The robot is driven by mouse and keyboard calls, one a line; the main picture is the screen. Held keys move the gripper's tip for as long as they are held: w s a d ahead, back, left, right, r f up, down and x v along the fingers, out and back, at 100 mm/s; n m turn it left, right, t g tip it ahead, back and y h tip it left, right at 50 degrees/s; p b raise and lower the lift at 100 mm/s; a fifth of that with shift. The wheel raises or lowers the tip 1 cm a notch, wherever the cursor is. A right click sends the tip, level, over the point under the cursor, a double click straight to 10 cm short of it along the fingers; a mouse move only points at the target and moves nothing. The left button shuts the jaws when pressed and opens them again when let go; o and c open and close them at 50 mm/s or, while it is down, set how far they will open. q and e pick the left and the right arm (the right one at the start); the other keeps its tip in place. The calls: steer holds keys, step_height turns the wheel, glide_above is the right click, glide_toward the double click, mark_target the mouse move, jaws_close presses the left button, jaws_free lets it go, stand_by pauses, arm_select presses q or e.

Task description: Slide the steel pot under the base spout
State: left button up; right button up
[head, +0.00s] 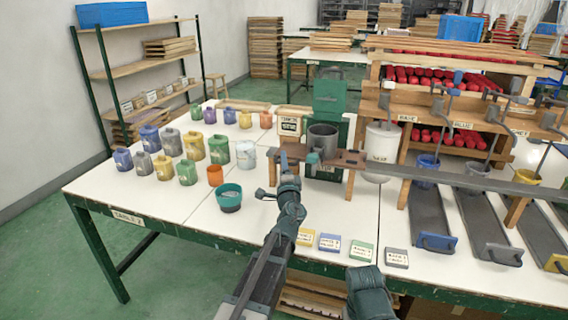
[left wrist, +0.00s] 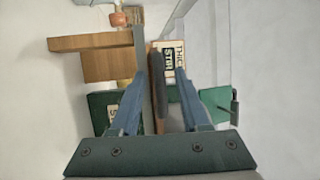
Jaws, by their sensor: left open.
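The steel pot (head: 322,138) is a grey cylinder, upright on a wooden stand (head: 347,159) in front of a green machine. A white cylinder (head: 381,150) with a dark label is just right of it, beside the shelf's BASE label (head: 407,118), left of the BLUE label; I cannot make out the spout's mouth. My left gripper (head: 284,161) is open near the left end of the stand, left of the pot and apart from it. In the left wrist view a narrow brown and grey piece (left wrist: 158,90) shows between the open fingers. My right gripper is not visible.
A long grey rail (head: 470,181) runs right from the stand. Jugs and a teal bowl (head: 229,198) are on the left of the white table. Small labelled blocks (head: 362,250) lie along the front edge. Dark trays (head: 428,215) are on the right.

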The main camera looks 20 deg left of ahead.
arm_select(q)
jaws_close()
stand_by(1.4)
